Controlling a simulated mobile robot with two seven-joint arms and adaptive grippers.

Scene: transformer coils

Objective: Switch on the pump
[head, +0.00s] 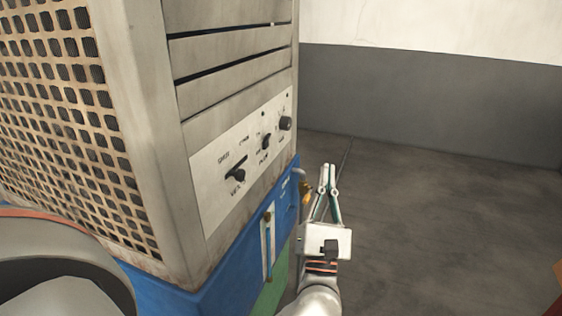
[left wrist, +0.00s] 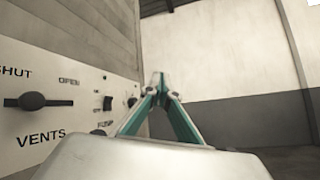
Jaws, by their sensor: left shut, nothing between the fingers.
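The control panel (head: 215,195) is a pale plate on the side of a grey cabinet. Its black pump switch (head: 266,142) sits between the vents knob (head: 236,176) and a round knob (head: 285,123). In the left wrist view the pump switch (left wrist: 107,103) is small, above a partly legible PUMP label; its on or off setting cannot be told. My left gripper (head: 328,170) is shut and empty, to the right of the panel and apart from it. Its fingertips (left wrist: 159,78) show right of the switch in the wrist view. My right gripper is not in view.
The cabinet has a rusty mesh side (head: 65,110) and a blue base (head: 215,290) with a vertical gauge (head: 267,245). A brass fitting (head: 305,190) sticks out near my left gripper. The floor (head: 430,210) to the right is largely clear up to the wall.

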